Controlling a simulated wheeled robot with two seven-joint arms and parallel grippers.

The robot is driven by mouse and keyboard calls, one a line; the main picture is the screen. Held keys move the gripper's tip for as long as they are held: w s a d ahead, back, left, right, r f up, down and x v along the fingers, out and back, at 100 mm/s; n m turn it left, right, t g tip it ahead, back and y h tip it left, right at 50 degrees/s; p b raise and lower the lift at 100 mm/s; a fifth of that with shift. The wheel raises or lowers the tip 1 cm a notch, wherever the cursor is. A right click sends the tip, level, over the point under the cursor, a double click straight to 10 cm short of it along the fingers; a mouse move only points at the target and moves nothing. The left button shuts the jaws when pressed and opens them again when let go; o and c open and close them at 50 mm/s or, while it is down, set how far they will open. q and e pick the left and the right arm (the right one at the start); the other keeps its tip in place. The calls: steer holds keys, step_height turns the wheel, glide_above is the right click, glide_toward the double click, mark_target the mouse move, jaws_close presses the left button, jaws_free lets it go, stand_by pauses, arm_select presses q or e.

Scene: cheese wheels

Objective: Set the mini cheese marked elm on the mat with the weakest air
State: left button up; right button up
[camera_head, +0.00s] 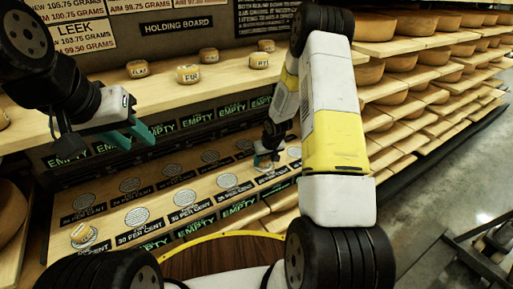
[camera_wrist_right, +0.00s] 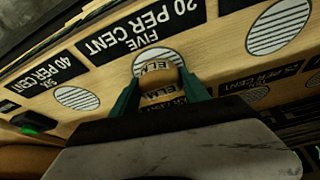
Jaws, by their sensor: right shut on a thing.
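The mini cheese marked ELM (camera_wrist_right: 160,77) is between the teal fingers of my right gripper (camera_wrist_right: 158,92) in the right wrist view. The gripper is shut on it. The cheese overlaps the round striped mat (camera_wrist_right: 150,58) labelled FIVE, 20 PER CENT, hiding part of it; I cannot tell whether they touch. In the head view my right gripper (camera_head: 267,160) is low over the sloping mat board (camera_head: 110,219). My left gripper (camera_head: 131,134) is open and empty at the upper left, in front of the upper shelf.
Several mini cheeses, including one marked FIR (camera_head: 187,74), stand on the upper shelf under the HOLDING BOARD sign (camera_head: 179,25). Another mini cheese (camera_head: 83,235) sits on the near-left mat. Striped mats (camera_head: 183,197) with percent labels fill the board. Large cheese wheels (camera_head: 400,62) line the right shelves.

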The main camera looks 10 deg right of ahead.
steer(key=o, duration=1.4)
steer(key=shift+f, duration=0.1)
steer(key=s+r, duration=0.5)
steer(key=r, duration=0.5)
steer(key=s+r+m, duration=0.1)
steer(key=s+r, duration=0.3)
steer(key=r, duration=0.5)
steer(key=s+r, duration=0.5)
steer(key=r, duration=0.5)
steer(key=shift+m+t+y, duration=0.3)
steer(key=shift+t+y, duration=0.4)
steer(key=shift+t, duration=0.1)
steer(key=s+a+r, duration=0.1)
steer(key=s+r, duration=0.2)
steer(key=s, duration=0.3)
steer(key=s+a+r, duration=0.2)
steer(key=s+r, duration=0.1)
steer(key=s, duration=0.3)
steer(key=s+a+r, duration=0.2)
steer(key=s+r, duration=0.1)
steer(key=s, duration=0.3)
steer(key=shift+s, duration=0.4)
